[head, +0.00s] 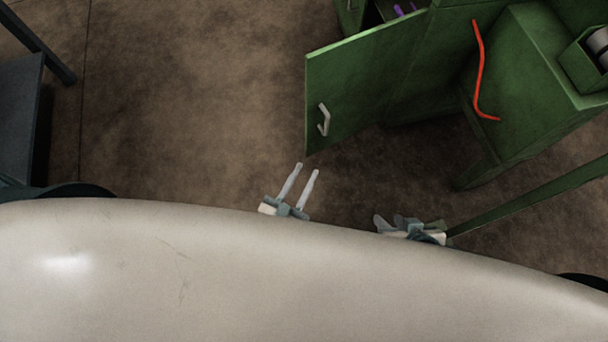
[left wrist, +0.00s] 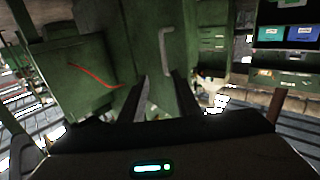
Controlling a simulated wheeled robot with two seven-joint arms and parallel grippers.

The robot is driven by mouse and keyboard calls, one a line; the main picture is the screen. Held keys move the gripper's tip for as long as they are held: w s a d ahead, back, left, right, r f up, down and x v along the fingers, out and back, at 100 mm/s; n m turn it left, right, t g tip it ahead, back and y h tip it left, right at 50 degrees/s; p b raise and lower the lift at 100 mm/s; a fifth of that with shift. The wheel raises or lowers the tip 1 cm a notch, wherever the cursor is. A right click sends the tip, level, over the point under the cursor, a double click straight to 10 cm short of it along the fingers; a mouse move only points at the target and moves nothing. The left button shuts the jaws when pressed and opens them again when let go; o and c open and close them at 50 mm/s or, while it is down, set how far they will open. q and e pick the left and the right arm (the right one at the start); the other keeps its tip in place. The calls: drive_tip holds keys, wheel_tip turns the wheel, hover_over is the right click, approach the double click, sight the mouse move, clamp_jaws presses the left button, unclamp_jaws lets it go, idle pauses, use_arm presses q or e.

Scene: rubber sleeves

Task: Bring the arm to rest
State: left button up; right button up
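My left gripper (head: 307,169) shows near the middle of the head view, just beyond my pale body. Its two fingers are apart with nothing between them. It is below the open green cabinet door (head: 355,85) in the picture and apart from it. In the left wrist view the fingers (left wrist: 159,80) are also spread, with the green door (left wrist: 128,40) and its handle (left wrist: 167,50) behind them. My right gripper (head: 395,224) is close to my body, further right, and partly hidden. Its finger gap is not clear.
A green workbench (head: 535,60) with an orange-red bent rod (head: 480,75) on it stands at the right. Its slanting green leg (head: 530,195) passes near my right gripper. A dark table (head: 15,120) is at the far left. The brown floor (head: 180,110) between is clear.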

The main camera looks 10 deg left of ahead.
drive_tip(key=shift+s, duration=0.1)
idle(0.3)
use_arm(q)
drive_tip(key=shift+w+a, duration=0.1)
